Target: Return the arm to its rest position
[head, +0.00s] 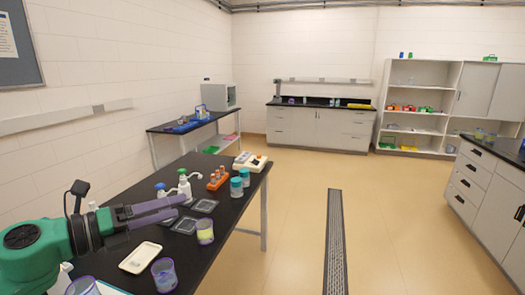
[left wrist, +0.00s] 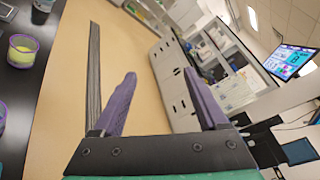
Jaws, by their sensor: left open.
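My left arm comes in from the left in the head view, green with a dark wrist. My left gripper (head: 180,207) has purple fingers and reaches over the black bench (head: 222,222), pointing right. In the left wrist view the two fingers of my left gripper (left wrist: 159,76) stand wide apart with nothing between them. Behind them in that view are the tan floor (left wrist: 62,110) and white cabinets (left wrist: 176,95). My right gripper is in neither view.
Near the gripper on the bench are a cup with yellow-green contents (head: 205,234), a white tray (head: 140,257), a purple-rimmed cup (head: 165,276), dark square trays (head: 204,206), an orange tube rack (head: 217,180) and teal-lidded jars (head: 236,188). The floor right of the bench is clear.

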